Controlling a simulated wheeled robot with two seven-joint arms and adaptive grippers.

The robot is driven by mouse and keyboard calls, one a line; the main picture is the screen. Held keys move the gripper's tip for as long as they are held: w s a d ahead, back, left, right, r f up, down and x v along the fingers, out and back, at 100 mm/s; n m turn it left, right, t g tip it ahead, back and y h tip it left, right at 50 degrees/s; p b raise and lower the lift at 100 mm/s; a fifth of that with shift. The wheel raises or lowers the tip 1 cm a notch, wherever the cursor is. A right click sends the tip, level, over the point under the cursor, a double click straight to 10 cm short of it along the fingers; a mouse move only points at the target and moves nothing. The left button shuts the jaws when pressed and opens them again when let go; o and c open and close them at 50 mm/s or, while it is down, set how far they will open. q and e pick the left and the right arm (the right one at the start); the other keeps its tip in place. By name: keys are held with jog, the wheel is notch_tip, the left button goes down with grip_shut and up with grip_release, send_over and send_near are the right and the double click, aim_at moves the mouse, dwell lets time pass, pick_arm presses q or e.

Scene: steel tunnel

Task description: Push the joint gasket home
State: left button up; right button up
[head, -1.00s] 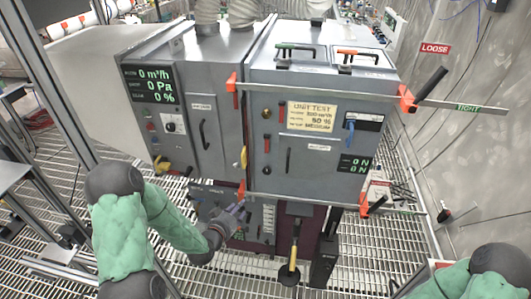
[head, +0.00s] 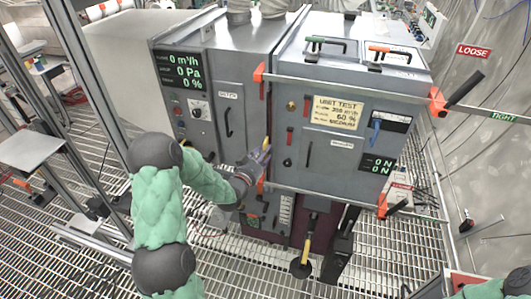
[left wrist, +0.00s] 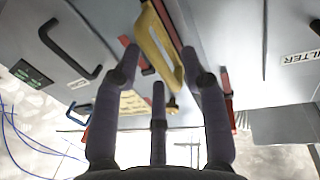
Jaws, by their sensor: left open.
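My left gripper (head: 262,156) is open, at the vertical joint between the left grey cabinet (head: 229,72) and the right grey cabinet (head: 345,155). A yellow looped part (head: 267,143) shows at that joint, partly hidden by the fingers. In the left wrist view the yellow part (left wrist: 160,40) lies beyond and between the spread fingers of the left gripper (left wrist: 162,62), beside red strips (left wrist: 222,95). I cannot tell whether the fingers touch it, nor which of these parts is the joint gasket. My right gripper is out of view.
Orange-ended clamp bars cross the right cabinet's front, with black handles (head: 465,88) sticking out on the right. LOOSE (head: 473,51) and TIGHT signs show there. A yellow-handled tool (head: 306,240) stands below the cabinets. Grating floor lies in front.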

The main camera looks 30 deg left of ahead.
aim_at(268, 154)
pick_arm(q)
jog(key=shift+w, duration=0.7)
grip_shut()
jog(key=shift+w+a+b, duration=0.15)
jog(key=shift+w+b, duration=0.35)
jog(key=shift+w, duration=0.2)
jog(key=shift+w+a+b, duration=0.15)
jog(key=shift+w+b, duration=0.35)
jog(key=shift+w, duration=0.15)
jog(key=shift+r, duration=0.2)
jog(key=shift+c, duration=1.2)
grip_release()
jog(key=shift+o, duration=1.2)
jog(key=shift+w+f, duration=0.15)
jog(key=shift+w, duration=0.1)
jog(key=shift+s, duration=0.2)
